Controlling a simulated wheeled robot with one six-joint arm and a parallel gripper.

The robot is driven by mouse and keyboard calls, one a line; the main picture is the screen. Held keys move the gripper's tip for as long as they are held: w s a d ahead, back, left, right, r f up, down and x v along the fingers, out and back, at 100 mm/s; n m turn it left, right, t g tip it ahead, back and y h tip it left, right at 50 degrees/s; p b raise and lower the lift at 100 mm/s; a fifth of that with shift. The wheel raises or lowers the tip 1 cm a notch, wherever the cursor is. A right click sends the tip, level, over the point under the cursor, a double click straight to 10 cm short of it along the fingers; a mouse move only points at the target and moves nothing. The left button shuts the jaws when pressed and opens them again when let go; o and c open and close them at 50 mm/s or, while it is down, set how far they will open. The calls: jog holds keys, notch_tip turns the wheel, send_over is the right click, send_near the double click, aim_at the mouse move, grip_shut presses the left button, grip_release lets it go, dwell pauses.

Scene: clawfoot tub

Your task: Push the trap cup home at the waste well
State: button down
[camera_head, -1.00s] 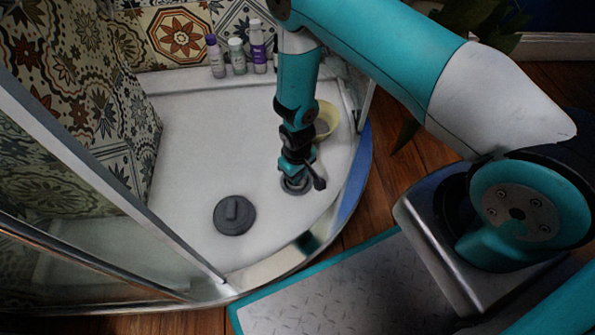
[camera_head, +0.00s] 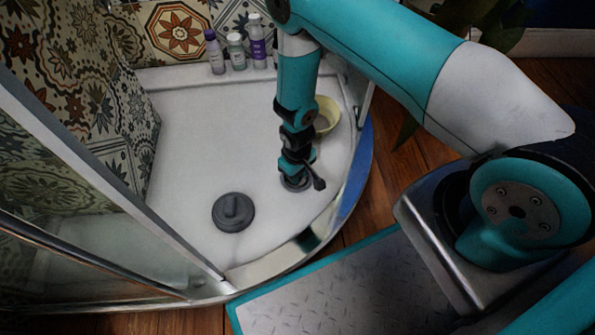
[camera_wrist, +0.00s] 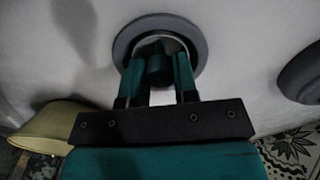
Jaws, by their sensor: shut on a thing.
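The waste well (camera_head: 296,184) is a grey ring in the white shower tray, directly under my gripper (camera_head: 295,176). In the wrist view the well's grey rim (camera_wrist: 122,42) surrounds a paler inner edge. My gripper (camera_wrist: 158,62) points down into this ring, its two teal fingers on either side of a dark upright piece, the trap cup (camera_wrist: 159,70). The fingers are shut on it. The cup's lower part is hidden inside the well, so I cannot tell how deep it sits.
A round dark grey cover (camera_head: 233,212) with a raised grip lies on the tray, left of the well. A yellow bowl (camera_head: 327,115) stands behind the arm. Several bottles (camera_head: 236,52) line the back ledge. The curved tray rim (camera_head: 345,195) and glass panel bound the space.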

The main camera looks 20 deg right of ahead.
jog(key=c, duration=0.8)
grip_release()
jog(key=shift+f, duration=0.1)
jog(key=shift+a, duration=0.1)
jog(key=shift+r+p, duration=3.7)
jog(key=shift+r, duration=0.35)
jog(key=shift+r, duration=0.1)
